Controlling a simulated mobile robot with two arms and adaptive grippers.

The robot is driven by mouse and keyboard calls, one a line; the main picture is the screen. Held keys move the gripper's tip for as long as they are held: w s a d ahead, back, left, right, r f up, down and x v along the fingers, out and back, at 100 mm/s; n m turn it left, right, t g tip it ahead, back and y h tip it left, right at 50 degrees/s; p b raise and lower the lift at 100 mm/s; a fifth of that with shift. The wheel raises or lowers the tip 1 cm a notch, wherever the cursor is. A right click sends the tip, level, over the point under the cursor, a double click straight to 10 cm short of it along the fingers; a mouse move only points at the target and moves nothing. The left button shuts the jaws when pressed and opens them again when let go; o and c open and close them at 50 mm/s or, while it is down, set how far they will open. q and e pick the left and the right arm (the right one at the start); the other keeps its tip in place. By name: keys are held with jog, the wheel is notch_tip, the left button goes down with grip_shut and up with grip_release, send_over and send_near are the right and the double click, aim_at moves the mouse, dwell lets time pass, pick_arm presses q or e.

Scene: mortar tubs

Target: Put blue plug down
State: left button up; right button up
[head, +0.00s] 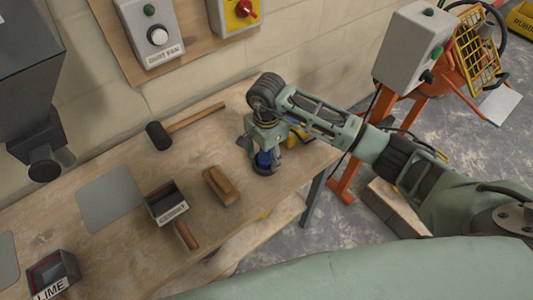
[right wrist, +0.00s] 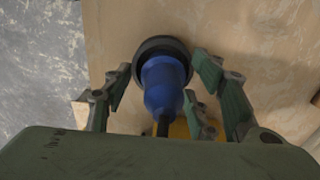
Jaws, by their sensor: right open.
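The blue plug (head: 265,159) stands on the wooden workbench (head: 130,240) near its right end, below my right gripper (head: 258,148). In the right wrist view the blue plug (right wrist: 163,85) has a blue body and a wide dark round base against the wood. My right gripper (right wrist: 165,100) is open, with its green fingers on either side of the plug and gaps showing between them. A dark cable or stem runs from the plug toward the palm. My left gripper is not in view.
A mallet (head: 160,135), a wooden float (head: 220,186), a labelled scoop (head: 166,204) and a LIME scoop (head: 55,277) lie on the bench. Something yellow (head: 297,136) is close behind the gripper. The bench's right edge is near. An orange-framed machine (head: 355,170) stands beyond.

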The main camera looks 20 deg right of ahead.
jog(key=shift+r, duration=0.3)
notch_tip(320, 180, up, 11)
jog(key=b, duration=0.3)
jog(key=shift+f, duration=0.15)
jog(key=shift+r, duration=0.5)
